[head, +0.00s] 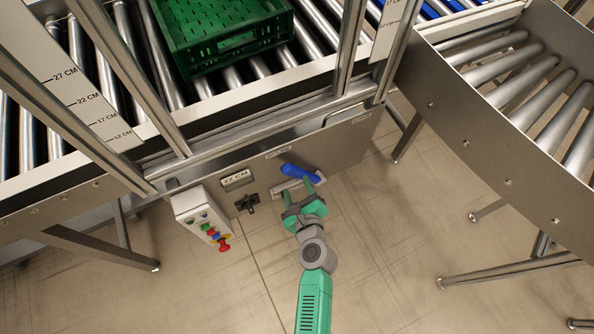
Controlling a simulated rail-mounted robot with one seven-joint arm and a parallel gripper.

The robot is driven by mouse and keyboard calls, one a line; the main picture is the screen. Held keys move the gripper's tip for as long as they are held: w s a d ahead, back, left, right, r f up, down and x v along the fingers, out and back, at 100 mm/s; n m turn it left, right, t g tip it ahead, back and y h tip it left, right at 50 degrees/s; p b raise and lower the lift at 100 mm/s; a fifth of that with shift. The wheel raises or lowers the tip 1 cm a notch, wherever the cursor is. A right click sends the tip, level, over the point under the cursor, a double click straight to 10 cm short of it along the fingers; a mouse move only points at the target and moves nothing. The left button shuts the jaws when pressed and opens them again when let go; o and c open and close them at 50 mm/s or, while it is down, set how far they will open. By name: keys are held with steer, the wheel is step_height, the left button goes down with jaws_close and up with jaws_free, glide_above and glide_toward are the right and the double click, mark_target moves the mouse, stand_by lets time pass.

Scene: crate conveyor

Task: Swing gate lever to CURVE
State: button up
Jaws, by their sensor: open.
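The gate lever has a blue handle (294,170) on the front panel of the conveyor frame, in the middle of the head view. The handle lies slanted, its left end higher. A grey metal piece (283,188) shows just below it. My gripper (302,184) is open, with its green fingers at the handle's lower right side. One finger overlaps the right end of the handle in the picture; I cannot tell whether they touch. No CURVE marking can be read near the lever.
A green crate (222,62) stands on the rollers. A curved roller conveyor (500,140) is at right. The floor below is clear.

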mark_target(293, 175)
steer(key=b+x, duration=0.2)
steer(key=x, duration=0.4)
steer(key=shift+w+f+b, duration=0.1)
steer(key=shift+w+b, duration=0.1)
steer(key=shift+b, duration=0.2)
steer(key=shift+w+a, duration=0.1)
steer(key=shift+w, duration=0.4)
jaws_close()
